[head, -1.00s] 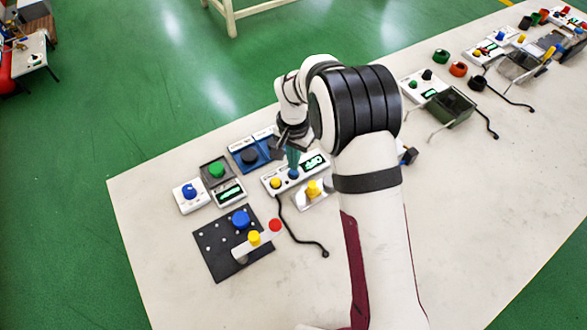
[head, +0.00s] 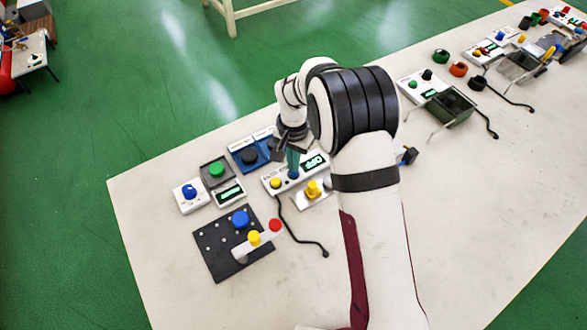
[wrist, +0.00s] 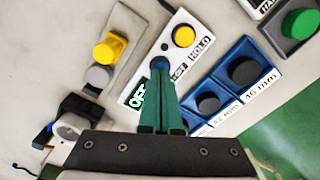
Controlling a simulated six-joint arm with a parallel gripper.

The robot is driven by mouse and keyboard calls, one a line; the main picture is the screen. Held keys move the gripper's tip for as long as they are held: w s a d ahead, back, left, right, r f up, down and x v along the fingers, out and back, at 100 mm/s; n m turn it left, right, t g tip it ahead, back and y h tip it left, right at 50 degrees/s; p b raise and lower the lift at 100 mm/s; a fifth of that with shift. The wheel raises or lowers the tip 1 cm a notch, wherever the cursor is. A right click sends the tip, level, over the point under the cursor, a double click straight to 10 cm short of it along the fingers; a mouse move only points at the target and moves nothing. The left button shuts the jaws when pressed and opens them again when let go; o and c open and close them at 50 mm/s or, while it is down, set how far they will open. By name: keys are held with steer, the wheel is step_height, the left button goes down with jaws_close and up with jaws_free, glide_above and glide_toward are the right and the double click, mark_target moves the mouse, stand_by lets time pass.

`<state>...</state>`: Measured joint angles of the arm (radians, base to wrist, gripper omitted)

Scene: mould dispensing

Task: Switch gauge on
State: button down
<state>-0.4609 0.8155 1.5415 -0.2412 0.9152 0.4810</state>
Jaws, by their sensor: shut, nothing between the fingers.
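The gauge is a white box (head: 272,181) with a yellow button, a blue button and a lit green display (head: 315,162) that reads OFF. In the wrist view the gauge (wrist: 196,27) lies under my gripper, with the yellow button (wrist: 184,36) beside the word HOLD. The blue button (wrist: 160,64) is right at my fingertips and partly hidden by them. My gripper (wrist: 161,76) is shut and empty, its green fingers pointing down at the blue button. In the head view my gripper (head: 293,168) is over the same button. I cannot tell whether the tips touch it.
A blue block with two dark knobs (wrist: 245,70) stands close beside the gauge. A grey fixture with a yellow knob (wrist: 104,52) is on the other side. A black plate (head: 212,250) and a cable (head: 300,240) lie in front. The table's right front is clear.

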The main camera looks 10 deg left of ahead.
steer(key=shift+f, duration=0.65)
step_height(320, 180, up, 11)
stand_by(0.8)
stand_by(0.5)
steer(key=s+d+r+m, duration=0.1)
steer(key=s+d+r, duration=0.8)
steer(key=s+d, duration=0.3)
steer(key=s+d+y, duration=0.1)
steer(key=s+d, duration=0.1)
steer(key=s, duration=0.6)
steer(key=s+d+f+m, duration=0.1)
steer(key=s+d, duration=0.2)
steer(key=s, duration=0.5)
steer(key=shift+m+y, duration=0.3)
steer(key=shift+y, duration=0.1)
